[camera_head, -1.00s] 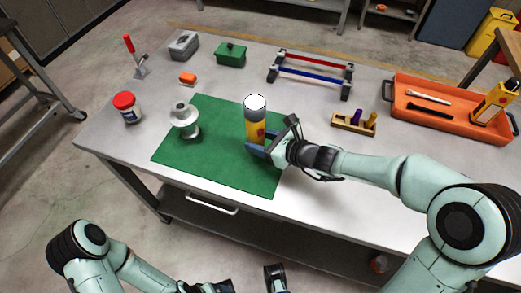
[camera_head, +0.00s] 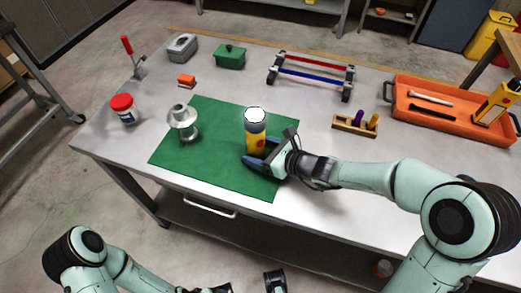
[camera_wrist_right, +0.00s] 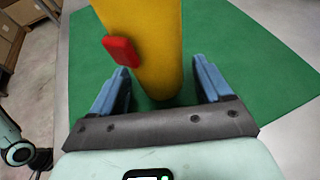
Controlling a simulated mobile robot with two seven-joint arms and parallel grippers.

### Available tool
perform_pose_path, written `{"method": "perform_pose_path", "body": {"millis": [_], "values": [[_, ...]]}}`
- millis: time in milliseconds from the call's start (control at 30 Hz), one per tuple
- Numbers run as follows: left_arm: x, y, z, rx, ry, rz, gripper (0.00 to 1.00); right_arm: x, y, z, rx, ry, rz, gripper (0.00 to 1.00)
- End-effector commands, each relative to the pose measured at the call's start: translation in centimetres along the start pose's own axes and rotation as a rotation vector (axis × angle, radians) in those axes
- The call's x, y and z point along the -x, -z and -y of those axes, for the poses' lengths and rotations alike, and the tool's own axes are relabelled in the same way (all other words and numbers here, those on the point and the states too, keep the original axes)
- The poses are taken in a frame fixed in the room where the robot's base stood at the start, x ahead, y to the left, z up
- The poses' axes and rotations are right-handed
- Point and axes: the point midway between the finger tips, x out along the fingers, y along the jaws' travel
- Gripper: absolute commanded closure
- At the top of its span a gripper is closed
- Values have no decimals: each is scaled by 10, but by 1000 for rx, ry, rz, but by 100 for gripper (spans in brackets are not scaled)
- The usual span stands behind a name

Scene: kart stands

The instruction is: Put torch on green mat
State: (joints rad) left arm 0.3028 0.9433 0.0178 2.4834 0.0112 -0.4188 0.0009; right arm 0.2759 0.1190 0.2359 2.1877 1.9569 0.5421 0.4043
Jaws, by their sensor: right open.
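The torch (camera_head: 254,134) is yellow with a grey head and a pale lens on top. It stands upright on the green mat (camera_head: 215,171), toward the mat's right side. My right gripper (camera_head: 264,160) is open at the torch's lower part. In the right wrist view the torch (camera_wrist_right: 148,45) shows its red switch, and its base rests on the mat (camera_wrist_right: 235,60). The blue fingers of my right gripper (camera_wrist_right: 160,88) stand apart on either side of it, with gaps. My left gripper (camera_head: 240,285) is at the bottom edge, away from the table, with its fingers apart.
A grey metal spool (camera_head: 183,122) stands on the mat's left side. A red-lidded jar (camera_head: 123,109) is left of the mat. Behind are an orange block (camera_head: 187,81), a green box (camera_head: 230,57) and a red-and-blue rack (camera_head: 312,75). An orange tray (camera_head: 455,119) lies right.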

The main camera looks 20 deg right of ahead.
Motion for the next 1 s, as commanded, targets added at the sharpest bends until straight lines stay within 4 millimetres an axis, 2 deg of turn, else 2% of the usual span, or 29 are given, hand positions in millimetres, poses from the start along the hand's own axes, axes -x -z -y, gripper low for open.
{"method": "perform_pose_path", "body": {"millis": [167, 267, 500, 700, 833, 1000], "values": [[5, -2, -1, 1, 1, 6, 10, 4, -5, 1, 1, 2, 0, 22], [7, -4, -1, 1, 2, 9, 10, 21, -5, 1, 2, 5, -1, 22], [16, -9, -2, 2, 5, 25, 10, 75, -5, 1, 1, 5, 0, 22], [20, -12, -3, 3, 7, 36, 10, 108, -4, 1, 1, 3, 0, 22], [21, -14, -3, 4, 8, 40, 10, 119, -4, 0, 0, 2, 0, 22], [22, -14, -3, 4, 9, 41, 10, 122, -3, 0, -1, 0, 0, 22]]}}
